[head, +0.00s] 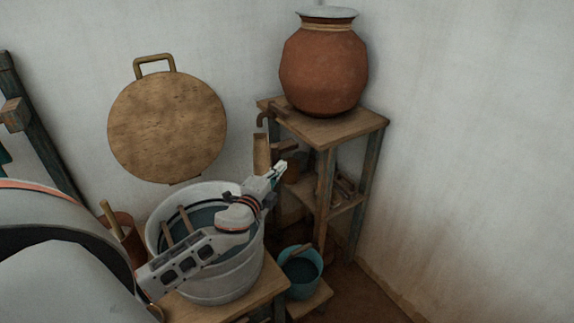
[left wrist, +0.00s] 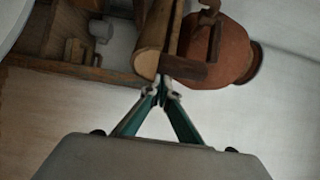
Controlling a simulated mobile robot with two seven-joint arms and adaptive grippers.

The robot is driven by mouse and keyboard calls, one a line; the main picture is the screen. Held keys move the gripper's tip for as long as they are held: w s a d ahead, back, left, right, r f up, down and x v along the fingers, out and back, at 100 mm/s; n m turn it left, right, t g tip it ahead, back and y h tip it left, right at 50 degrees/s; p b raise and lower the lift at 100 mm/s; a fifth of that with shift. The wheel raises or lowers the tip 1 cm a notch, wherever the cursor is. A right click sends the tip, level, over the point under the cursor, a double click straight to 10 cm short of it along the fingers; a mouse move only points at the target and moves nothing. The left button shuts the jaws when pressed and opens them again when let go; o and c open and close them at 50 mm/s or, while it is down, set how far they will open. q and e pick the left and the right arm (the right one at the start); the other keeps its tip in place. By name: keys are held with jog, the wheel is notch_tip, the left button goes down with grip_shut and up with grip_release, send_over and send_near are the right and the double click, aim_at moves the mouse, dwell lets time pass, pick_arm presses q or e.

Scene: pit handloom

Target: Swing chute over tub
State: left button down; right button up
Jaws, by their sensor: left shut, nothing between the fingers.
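The wooden chute (head: 261,153) is a short curved trough beside the wooden stand, behind my left gripper in the head view. It also shows in the left wrist view (left wrist: 150,52), just beyond my fingertips. The pale tub (head: 222,288) holds bluish liquid and stands on a low wooden bench; my left arm crosses over it. My left gripper (head: 280,170) is shut and empty, past the tub's right rim. In the left wrist view its fingertips (left wrist: 161,84) meet near the chute's lower end; I cannot tell whether they touch it. My right gripper is not in view.
A clay pot (head: 324,70) stands on the wooden stand (head: 345,128) in the corner. A small blue bucket (head: 300,272) is below, right of the tub. A round wooden board (head: 167,125) hangs on the wall. The right side is clear.

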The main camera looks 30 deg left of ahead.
pick_arm(q)
jog(key=s+a+m+h+b, duration=0.1)
jog(key=h, duration=0.1)
jog(key=s+a+m+h+b, duration=0.1)
jog(key=s+a+m+h, duration=0.1)
jog(key=s+a+f+m+h+b, duration=0.1)
jog(key=s+a+h, duration=0.1)
jog(key=shift+a+h, duration=0.2)
jog(key=shift+h, duration=0.2)
jog(key=s+a+m+h, duration=0.1)
jog(key=s+a, duration=0.1)
jog(key=a, duration=0.3)
jog(key=shift+s+a+r+m+g+h, duration=0.25)
jog(key=shift+a+r+m+g+h, duration=0.05)
jog(key=shift+a+r, duration=0.15)
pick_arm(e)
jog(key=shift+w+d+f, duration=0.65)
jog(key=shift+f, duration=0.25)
pick_arm(q)
jog(key=shift+a, duration=0.1)
jog(key=v, duration=0.7)
jog(key=shift+s+d, duration=0.3)
jog(key=shift+d, duration=0.05)
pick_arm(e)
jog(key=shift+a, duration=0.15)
